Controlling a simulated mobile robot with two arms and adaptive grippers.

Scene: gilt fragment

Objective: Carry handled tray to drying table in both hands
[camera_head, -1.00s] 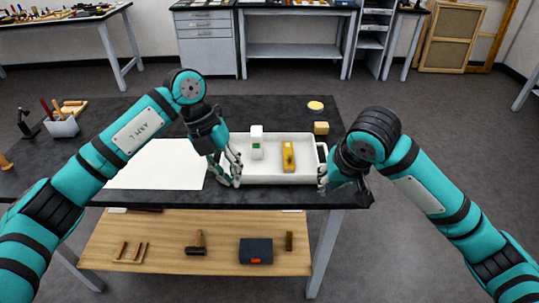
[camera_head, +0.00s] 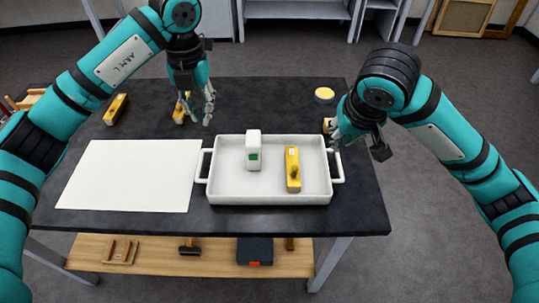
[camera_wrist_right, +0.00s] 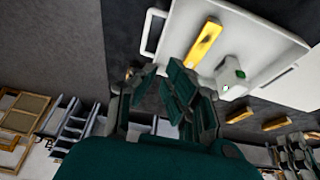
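The white handled tray (camera_head: 225,198) rests on the dark table top, with a handle at its left and right ends. It holds a white box with a green mark (camera_head: 253,150) and a yellow tool (camera_head: 293,170). My left gripper (camera_head: 197,108) is open, above and behind the left handle, apart from it. My right gripper (camera_head: 347,138) is open, above and behind the right handle, and holds nothing. The tray (camera_wrist_right: 235,72) also shows in the right wrist view, beyond the parted fingers (camera_wrist_right: 165,72). Which table is the drying table I cannot tell.
A white sheet (camera_head: 130,175) lies left of the tray. Yellow blocks (camera_head: 116,108) lie at the back, one partly behind my left gripper. A yellow disc (camera_head: 324,95) and a partly hidden tan block (camera_head: 327,125) lie back right. A lower wooden shelf (camera_head: 220,258) holds tools.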

